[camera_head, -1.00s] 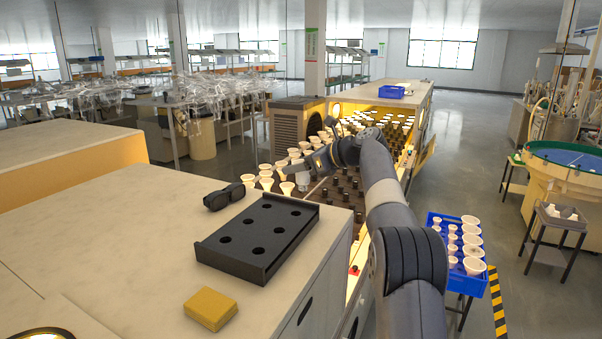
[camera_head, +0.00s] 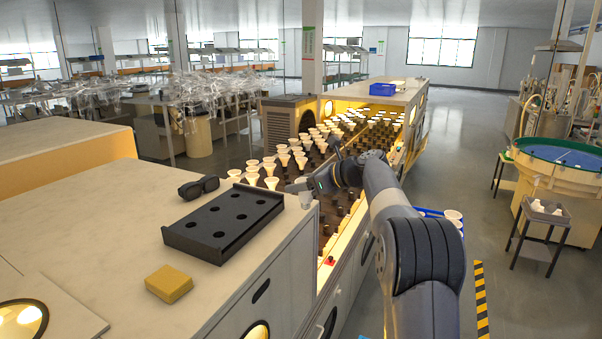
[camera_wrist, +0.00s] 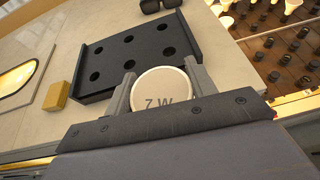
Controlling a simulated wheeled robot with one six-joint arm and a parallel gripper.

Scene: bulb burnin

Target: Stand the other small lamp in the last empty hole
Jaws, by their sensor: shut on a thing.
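My gripper (camera_wrist: 160,94) is shut on a pale round lamp (camera_wrist: 161,88) marked "7 W", seen from its broad end in the wrist view. In the head view my gripper (camera_head: 306,190) is beyond the right end of the black tray (camera_head: 172,239), near the counter's edge. The tray has several round holes, all dark and without lamps. It also shows in the wrist view (camera_wrist: 112,56), just past the held lamp. The lamp is apart from the holes; its lower part is hidden in the wrist view.
A yellow block (camera_head: 169,284) and dark glasses (camera_head: 199,187) lie on the counter (camera_head: 110,225) beside the tray. Behind my gripper is a rack (camera_head: 330,205) with rows of lit lamps and dark sockets. A blue crate (camera_head: 428,212) of lamps is mostly hidden by my arm.

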